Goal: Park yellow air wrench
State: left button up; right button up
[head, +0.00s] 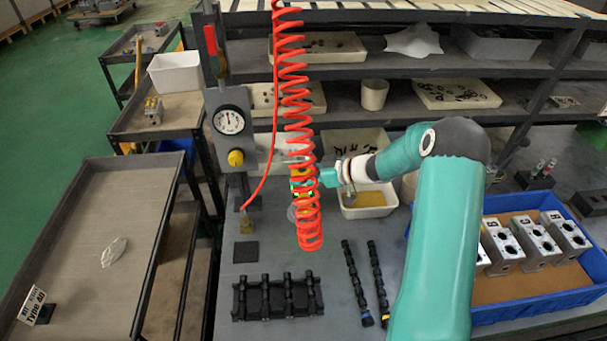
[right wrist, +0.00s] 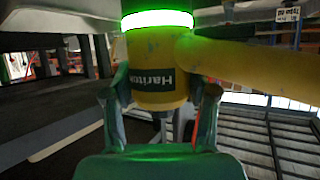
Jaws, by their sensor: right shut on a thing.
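The yellow air wrench (right wrist: 155,70) fills the top of the right wrist view. It has a dark label with upside-down lettering, a glowing green ring and a yellow part reaching right. My right gripper (right wrist: 160,100) has a finger on each side of its body and is shut on it. In the head view my right gripper (head: 322,179) is behind the red coiled hose (head: 297,120), which hides most of the wrench; only bits of yellow and green show. The gripper is above the grey bench, right of the gauge post. My left gripper is not in view.
A gauge (head: 229,121) with a yellow knob (head: 236,158) stands left of the hose. A black rack (head: 277,297) and two dark rods lie on the bench. A blue crate (head: 545,299) with metal blocks is at right.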

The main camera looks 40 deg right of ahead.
jog(key=shift+f, duration=0.25)
dwell(0.4)
jog(key=o, duration=1.6)
jog(key=shift+o, duration=0.2)
jog(key=shift+s+f, duration=0.1)
jog(key=shift+f, duration=0.15)
jog(key=v, duration=1.2)
